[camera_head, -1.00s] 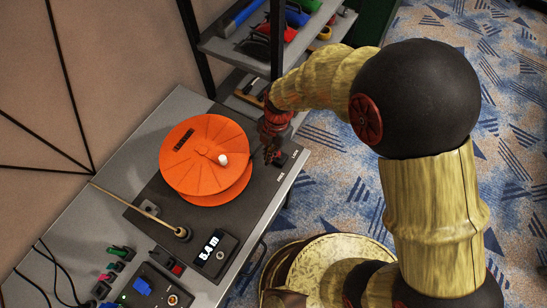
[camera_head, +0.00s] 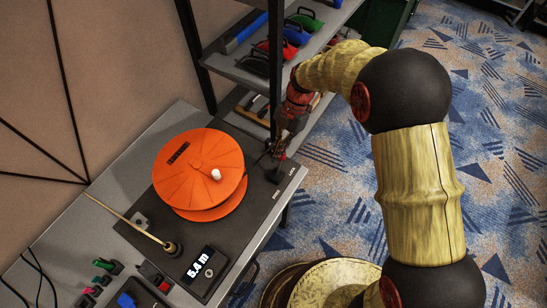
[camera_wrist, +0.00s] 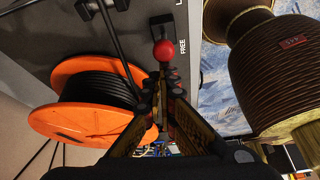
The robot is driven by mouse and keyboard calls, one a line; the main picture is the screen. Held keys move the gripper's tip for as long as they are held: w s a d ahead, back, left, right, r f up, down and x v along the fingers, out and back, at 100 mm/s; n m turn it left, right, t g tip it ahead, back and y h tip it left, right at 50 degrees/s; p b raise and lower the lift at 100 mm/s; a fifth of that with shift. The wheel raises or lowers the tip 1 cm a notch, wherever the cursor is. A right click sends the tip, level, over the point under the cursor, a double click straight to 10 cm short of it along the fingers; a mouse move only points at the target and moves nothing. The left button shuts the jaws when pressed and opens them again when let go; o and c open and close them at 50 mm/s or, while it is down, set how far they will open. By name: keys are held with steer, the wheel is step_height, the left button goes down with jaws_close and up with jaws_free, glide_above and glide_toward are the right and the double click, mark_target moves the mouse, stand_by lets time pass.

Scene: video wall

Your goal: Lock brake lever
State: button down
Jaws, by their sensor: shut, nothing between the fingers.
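The brake lever shows in the wrist view as a red ball knob (camera_wrist: 165,50) over a dark base on the grey panel. In that view the knob appears beside the word FREE, and part of a second label shows above it. My gripper (camera_wrist: 164,82) is shut and empty, its fingertips just short of the knob; I cannot tell whether they touch it. In the head view my gripper (camera_head: 278,150) is at the panel's far right corner, above the FREE and LOCK labels. The lever is small and dark there, and its position is unclear.
An orange cable reel (camera_head: 200,170) with a white knob stands left of my gripper. A shelf rack (camera_head: 250,62) with coloured tools rises close behind. A thin rod (camera_head: 130,222) and a 5.4 m display (camera_head: 200,268) are at the front. Carpet lies open to the right.

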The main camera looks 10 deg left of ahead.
steer(key=shift+w+d, duration=0.15)
steer(key=shift+w, duration=0.4)
steer(key=shift+r, duration=0.15)
